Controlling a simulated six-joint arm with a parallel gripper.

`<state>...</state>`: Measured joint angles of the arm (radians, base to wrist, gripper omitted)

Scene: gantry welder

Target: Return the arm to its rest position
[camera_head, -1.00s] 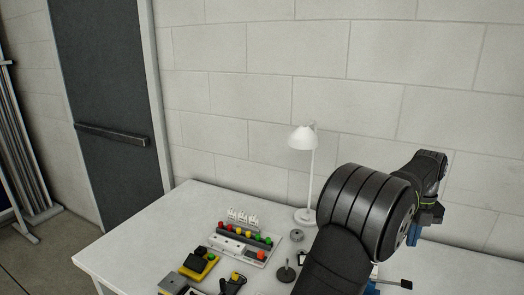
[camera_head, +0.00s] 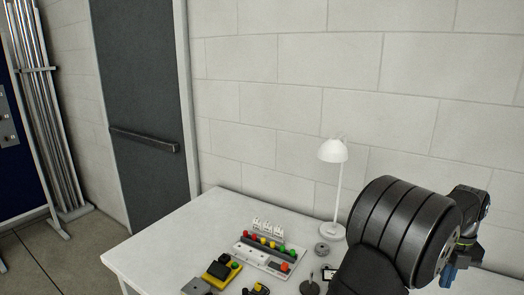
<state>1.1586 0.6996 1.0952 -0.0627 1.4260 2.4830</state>
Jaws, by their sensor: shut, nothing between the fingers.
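My arm, thick and dark with ringed joints, rises from the bottom right and crosses the right part of the table in the head view. My gripper (camera_head: 448,276) is at the far right, past the big ringed joint, with a blue part showing. It is shut and appears empty, held over the right side of the table. The fingertips are small and partly hidden at this angle.
The white table (camera_head: 165,243) carries a button panel (camera_head: 268,255) with coloured buttons, a yellow button box (camera_head: 222,270), a grey round part (camera_head: 321,248) and a white lamp (camera_head: 333,150). A block wall (camera_head: 270,110) stands behind. A dark door (camera_head: 140,100) is at left.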

